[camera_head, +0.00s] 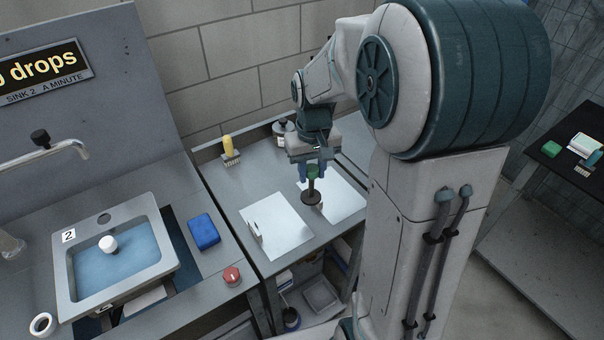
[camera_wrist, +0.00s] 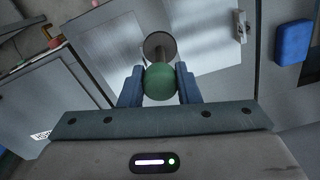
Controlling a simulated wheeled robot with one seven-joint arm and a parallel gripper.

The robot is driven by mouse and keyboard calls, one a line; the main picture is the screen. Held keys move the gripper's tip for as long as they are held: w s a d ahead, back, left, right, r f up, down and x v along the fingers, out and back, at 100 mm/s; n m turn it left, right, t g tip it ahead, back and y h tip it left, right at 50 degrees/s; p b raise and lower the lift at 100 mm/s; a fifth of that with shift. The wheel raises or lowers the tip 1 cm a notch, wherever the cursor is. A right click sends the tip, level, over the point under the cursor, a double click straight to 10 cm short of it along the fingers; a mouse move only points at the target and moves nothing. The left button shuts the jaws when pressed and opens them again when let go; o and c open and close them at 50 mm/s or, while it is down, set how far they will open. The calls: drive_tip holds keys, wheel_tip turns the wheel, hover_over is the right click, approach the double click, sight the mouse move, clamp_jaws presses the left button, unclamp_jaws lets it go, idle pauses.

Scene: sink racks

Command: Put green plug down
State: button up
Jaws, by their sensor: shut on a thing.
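The green plug (camera_wrist: 160,82) has a green knob on top and a dark stem and disc below. My gripper (camera_wrist: 160,88) is shut on the green knob, with one blue finger on each side. In the head view the plug (camera_head: 312,197) hangs upright under my gripper (camera_head: 313,172), disc down, over the grey counter (camera_head: 235,190) near two white sheets. I cannot tell whether the disc touches the surface.
The left white sheet (camera_head: 275,225) carries a small pale item at its left edge. A yellow-handled brush (camera_head: 229,150) and a bottle (camera_head: 280,131) stand at the back. A blue sponge (camera_head: 204,231), red knob (camera_head: 232,275) and sink with a white plug (camera_head: 108,244) are left.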

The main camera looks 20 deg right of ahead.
drive_tip(key=w+a+f+p, duration=0.1)
drive_tip(key=w+f, duration=0.2)
drive_tip(key=f, duration=0.3)
idle(0.3)
drive_tip(key=shift+f, duration=0.15)
drive_tip(key=o, duration=1)
drive_tip(key=shift+c, duration=0.2)
